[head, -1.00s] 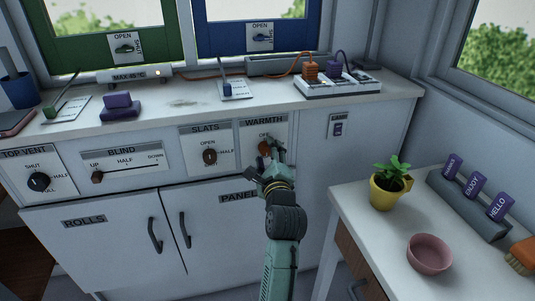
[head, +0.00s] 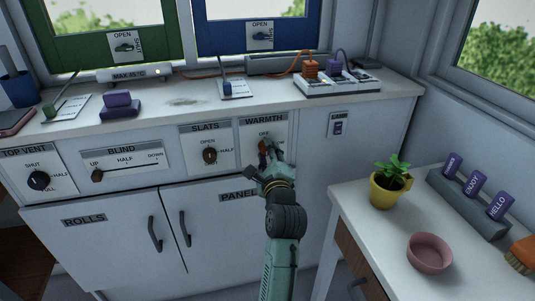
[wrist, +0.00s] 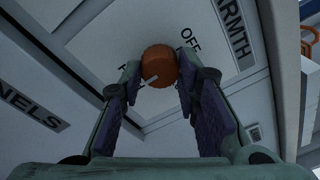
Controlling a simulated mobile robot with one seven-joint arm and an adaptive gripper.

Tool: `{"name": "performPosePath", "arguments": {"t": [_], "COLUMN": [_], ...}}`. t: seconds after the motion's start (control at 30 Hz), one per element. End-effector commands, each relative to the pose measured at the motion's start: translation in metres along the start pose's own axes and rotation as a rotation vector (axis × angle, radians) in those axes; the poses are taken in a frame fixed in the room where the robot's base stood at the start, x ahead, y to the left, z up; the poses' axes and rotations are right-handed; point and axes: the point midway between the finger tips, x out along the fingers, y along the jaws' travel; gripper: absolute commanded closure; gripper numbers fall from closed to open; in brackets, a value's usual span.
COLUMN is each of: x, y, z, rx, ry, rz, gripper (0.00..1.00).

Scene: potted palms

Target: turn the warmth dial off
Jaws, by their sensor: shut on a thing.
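The warmth dial (head: 263,146) is an orange-brown round knob on a pale panel below the counter. In the wrist view the dial (wrist: 161,64) sits between my two fingertips, with the OFF label (wrist: 190,38) to its upper right. A short white line shows at the dial's lower left, on the side away from OFF. My gripper (head: 267,160) is shut on the dial, reaching it from below and in front. It hides part of the dial and panel in the head view.
Cupboard doors (head: 227,225) lie below. A side table with a potted plant (head: 388,187) and a pink bowl (head: 430,253) stands at right.

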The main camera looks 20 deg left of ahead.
Motion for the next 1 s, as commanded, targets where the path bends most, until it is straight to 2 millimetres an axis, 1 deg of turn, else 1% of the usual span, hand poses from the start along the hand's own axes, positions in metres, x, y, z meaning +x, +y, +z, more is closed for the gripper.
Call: {"name": "performPosePath", "arguments": {"t": [0.17,0.37,0.57,1.0], "x": [0.0,0.0,0.0,0.0002], "y": [0.0005,0.0008,0.0008,0.0013], "z": [-0.0005,-0.0014,-0.0021,-0.0033], "rx": [-0.026,-0.117,-0.277,-0.694], "ry": [-0.001,-0.004,-0.013,-0.034], "rz": [-0.001,-0.008,-0.021,-0.053], "gripper": [0.98,0.98,0.98,0.98]}}
